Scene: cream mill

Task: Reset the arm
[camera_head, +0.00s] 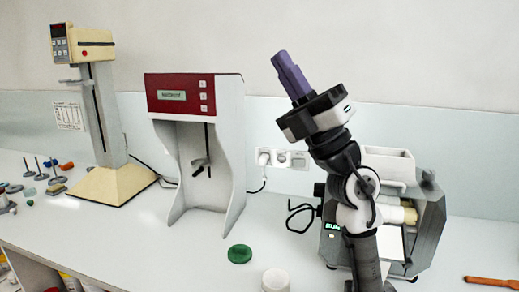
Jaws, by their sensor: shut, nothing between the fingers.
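My gripper (291,77) is at the end of my raised arm, right of the middle of the picture. Its purple fingers are shut and empty, pointing up and a little to the left. It is in front of the bare wall, above the bench and clear of the machines. My arm rises from the bottom right and hides part of the grey machine behind it.
A red-and-white machine (171,93) stands mid-bench, left of my arm. A cream stand (118,181) is farther left beside several small parts. A grey machine (428,232) sits behind my arm. A green disc (239,254) and a white cup (276,280) lie near the front edge. An orange stick (490,282) lies at right.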

